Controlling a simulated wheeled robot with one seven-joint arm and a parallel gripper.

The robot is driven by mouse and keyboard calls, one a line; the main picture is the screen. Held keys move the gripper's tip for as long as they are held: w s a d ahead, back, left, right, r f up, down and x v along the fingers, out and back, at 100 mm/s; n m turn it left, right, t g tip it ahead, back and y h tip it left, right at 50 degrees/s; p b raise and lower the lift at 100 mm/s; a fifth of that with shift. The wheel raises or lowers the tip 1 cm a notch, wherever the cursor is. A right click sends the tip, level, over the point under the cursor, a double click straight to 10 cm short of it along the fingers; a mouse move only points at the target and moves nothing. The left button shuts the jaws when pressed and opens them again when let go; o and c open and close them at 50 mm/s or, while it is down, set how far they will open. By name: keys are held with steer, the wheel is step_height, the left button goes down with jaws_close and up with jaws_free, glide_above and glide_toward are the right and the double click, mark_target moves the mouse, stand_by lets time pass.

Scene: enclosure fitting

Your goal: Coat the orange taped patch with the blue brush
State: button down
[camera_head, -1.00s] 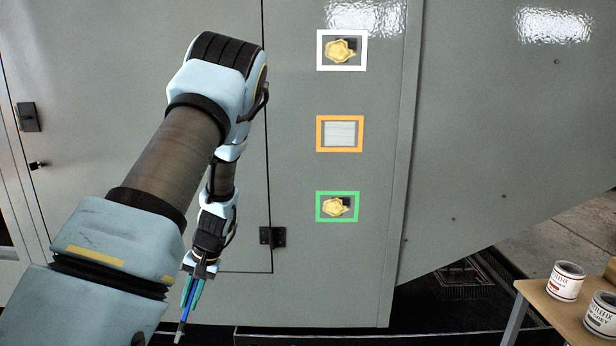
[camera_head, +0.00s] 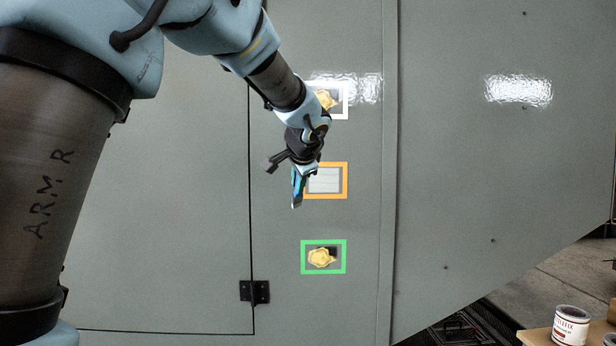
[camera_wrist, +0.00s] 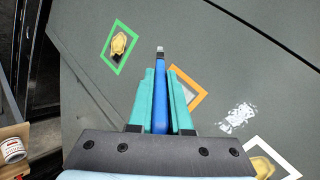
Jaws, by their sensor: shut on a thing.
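The orange taped patch (camera_head: 326,181) is a pale, streaked rectangle inside orange tape on the grey enclosure wall. It also shows in the wrist view (camera_wrist: 189,92), partly hidden behind my gripper. My gripper (camera_head: 297,180) is at the patch's left edge in the head view. In the wrist view its teal fingers (camera_wrist: 160,100) are shut on the blue brush (camera_wrist: 160,88). The brush points away from the gripper, its pale tip in the picture left of the orange tape. I cannot tell whether the tip touches the wall.
A green taped patch (camera_head: 323,257) with a yellow blob is below. A white taped patch (camera_head: 341,100) with a yellow blob is above, partly covered by my arm. A black hinge (camera_head: 254,291) sits at lower left. A paint can (camera_head: 570,326) stands at lower right.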

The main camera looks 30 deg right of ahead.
steer(key=w+d+r+h+p, duration=0.1)
steer(key=w+d+r+p, duration=0.2)
steer(key=d+r+p, duration=0.1)
steer(key=shift+w+d+m+p, duration=0.2)
steer(key=shift+m+p, duration=0.2)
steer(key=shift+p, duration=0.15)
stand_by(0.5)
steer(key=shift+w+d+p, duration=0.35)
steer(key=shift+w+p, duration=0.25)
steer(key=shift+w, duration=0.15)
stand_by(0.4)
steer(key=shift+f, duration=0.1)
